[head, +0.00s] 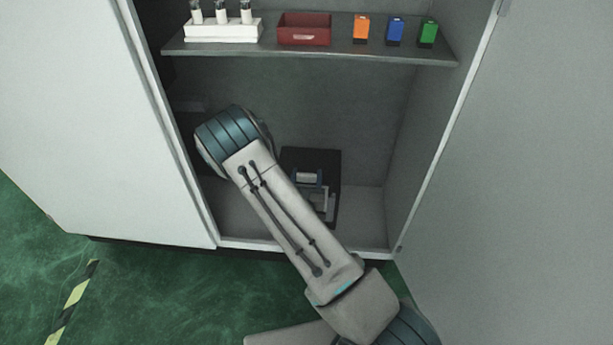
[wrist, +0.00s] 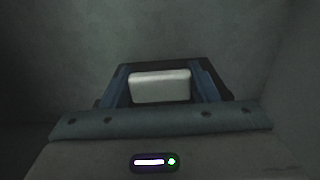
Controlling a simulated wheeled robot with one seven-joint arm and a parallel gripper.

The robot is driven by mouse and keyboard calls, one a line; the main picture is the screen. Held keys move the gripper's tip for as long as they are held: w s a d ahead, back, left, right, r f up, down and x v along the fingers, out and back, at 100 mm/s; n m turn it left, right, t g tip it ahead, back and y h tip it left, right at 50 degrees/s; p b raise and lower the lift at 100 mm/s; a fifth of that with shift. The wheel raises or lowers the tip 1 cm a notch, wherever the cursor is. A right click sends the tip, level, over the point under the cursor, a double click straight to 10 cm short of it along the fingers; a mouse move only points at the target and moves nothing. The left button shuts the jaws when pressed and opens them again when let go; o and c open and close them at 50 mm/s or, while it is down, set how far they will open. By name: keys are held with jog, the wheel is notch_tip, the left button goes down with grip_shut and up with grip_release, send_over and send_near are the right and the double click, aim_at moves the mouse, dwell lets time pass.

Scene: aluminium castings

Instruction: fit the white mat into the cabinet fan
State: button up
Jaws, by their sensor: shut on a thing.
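The white mat (wrist: 160,87) is a pale block with rounded edges, held between the two blue fingers of my gripper (wrist: 161,78) in the wrist view. My gripper is shut on it. The cabinet fan (head: 326,158) looks like a dark square unit low in the cabinet, against the back, in the head view. In the wrist view its dark edge (wrist: 172,65) shows just behind the mat. The mat (head: 308,176) also shows small in front of the fan in the head view. My arm hides part of this area. I cannot tell whether the mat touches the fan.
A shelf (head: 350,52) crosses the cabinet above my arm. It carries a white vial rack (head: 222,31), a red tray (head: 304,36), and orange (head: 361,29), blue (head: 395,31) and green (head: 428,33) boxes. The cabinet floor (head: 365,215) is clear at right.

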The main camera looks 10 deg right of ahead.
jog(key=shift+f+b, duration=0.75)
jog(key=shift+f, duration=0.45)
jog(key=o, duration=1.4)
jog(key=shift+c, duration=0.2)
jog(key=shift+s, duration=0.1)
jog(key=p+v, duration=0.2)
jog(key=v, duration=1.1)
jog(key=shift+s, duration=0.3)
jog(key=shift+a, duration=0.15)
